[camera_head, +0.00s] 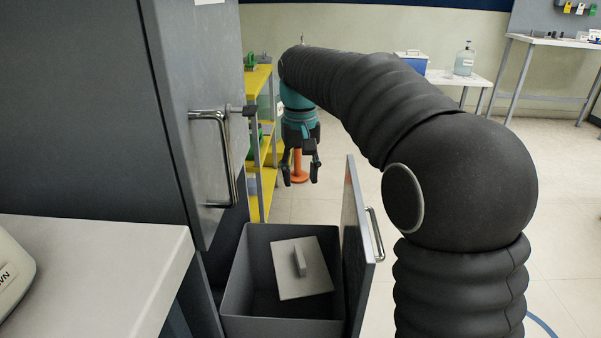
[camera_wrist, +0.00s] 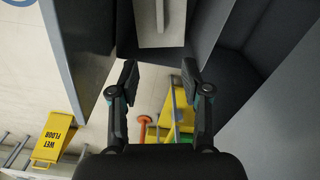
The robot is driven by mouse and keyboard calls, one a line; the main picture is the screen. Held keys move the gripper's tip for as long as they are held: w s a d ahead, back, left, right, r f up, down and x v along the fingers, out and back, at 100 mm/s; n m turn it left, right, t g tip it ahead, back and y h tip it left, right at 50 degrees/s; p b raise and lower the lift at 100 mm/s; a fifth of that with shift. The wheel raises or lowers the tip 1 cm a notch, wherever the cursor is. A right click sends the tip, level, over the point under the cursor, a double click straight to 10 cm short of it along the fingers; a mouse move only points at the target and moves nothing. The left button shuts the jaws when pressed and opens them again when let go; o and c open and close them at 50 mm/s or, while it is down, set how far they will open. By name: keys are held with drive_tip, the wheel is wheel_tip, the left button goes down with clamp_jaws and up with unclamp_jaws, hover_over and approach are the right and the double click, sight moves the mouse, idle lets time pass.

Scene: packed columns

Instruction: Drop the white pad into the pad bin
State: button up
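The white pad (camera_head: 311,279) is a pale square plate with a raised bar handle. In the head view it lies inside the dark grey pull-out bin (camera_head: 284,327), and it looks tilted. Its upper part is cut off in the wrist view, where the pad (camera_wrist: 146,35) shows at the top centre. My gripper (camera_head: 300,180) hangs fingers down, beyond the bin in the head view. Its two fingers (camera_wrist: 158,85) are spread apart with nothing between them, and they are apart from the pad.
A grey cabinet with a door handle (camera_head: 228,160) stands left of the bin. The bin's front panel (camera_head: 356,245) is pulled out to the right. A yellow shelf (camera_head: 258,80) stands behind. A yellow wet-floor sign (camera_wrist: 53,138) lies in the wrist view. Floor at right is open.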

wheel_tip(320, 180, up, 12)
idle(0.7)
idle(0.4)
drive_tip(key=s+d+t, duration=0.1)
drive_tip(key=s+d, duration=0.5)
drive_tip(key=s+d+f+t, duration=0.1)
drive_tip(key=s+d+f, duration=0.2)
drive_tip(key=s+f, duration=0.3)
drive_tip(key=s+d+f+m+t, duration=0.1)
drive_tip(key=s+d+f+t, duration=0.1)
drive_tip(key=s+d+f, duration=0.2)
drive_tip(key=s+d+f+m+t, duration=0.1)
drive_tip(key=s+d+f, duration=0.2)
drive_tip(key=s+f, duration=0.5)
drive_tip(key=s, duration=0.3)
drive_tip(key=shift+s+d+f+t, duration=0.15)
drive_tip(key=shift+s+d+t, duration=0.15)
drive_tip(key=shift+s, duration=0.1)
drive_tip(key=shift+c, duration=0.5)
